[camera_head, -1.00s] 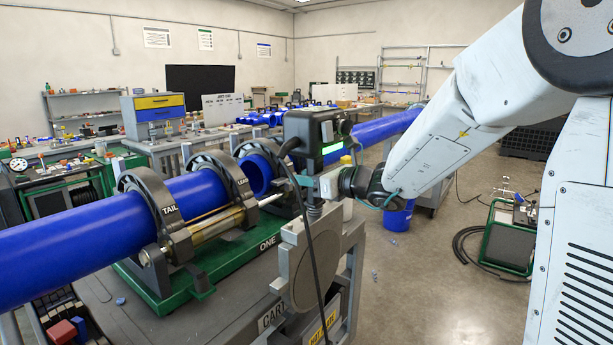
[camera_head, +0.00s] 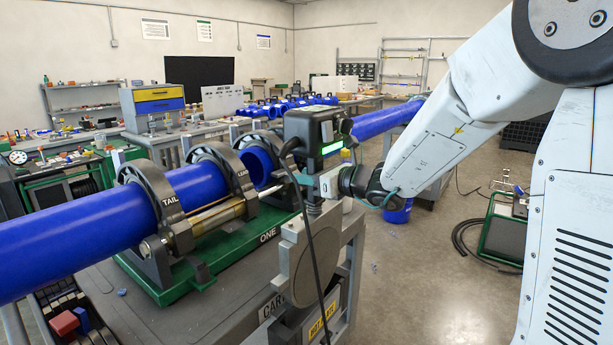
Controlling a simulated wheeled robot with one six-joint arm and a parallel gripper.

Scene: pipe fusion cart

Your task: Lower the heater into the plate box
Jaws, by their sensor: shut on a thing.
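The heater is a round grey plate (camera_head: 313,258) hanging below a dark control head (camera_head: 308,138) with a lit green display. It hangs upright at the cart's right end. My gripper (camera_head: 327,185) is shut on the heater between head and plate, reaching in from the right; its fingertips are mostly hidden. The plate box (camera_head: 322,326) with a yellow "HOT PLATE" label is fixed at the cart's end, under the plate. The plate's lower edge is close to the box's rim; I cannot tell whether it is inside. Most of the plate shows above the box.
A black cable (camera_head: 312,235) hangs down in front of the plate. Blue pipe (camera_head: 80,238) lies in the black clamps (camera_head: 152,203) of the green fusion machine on the cart (camera_head: 180,315), close left of the heater. Open floor (camera_head: 440,270) lies to the right.

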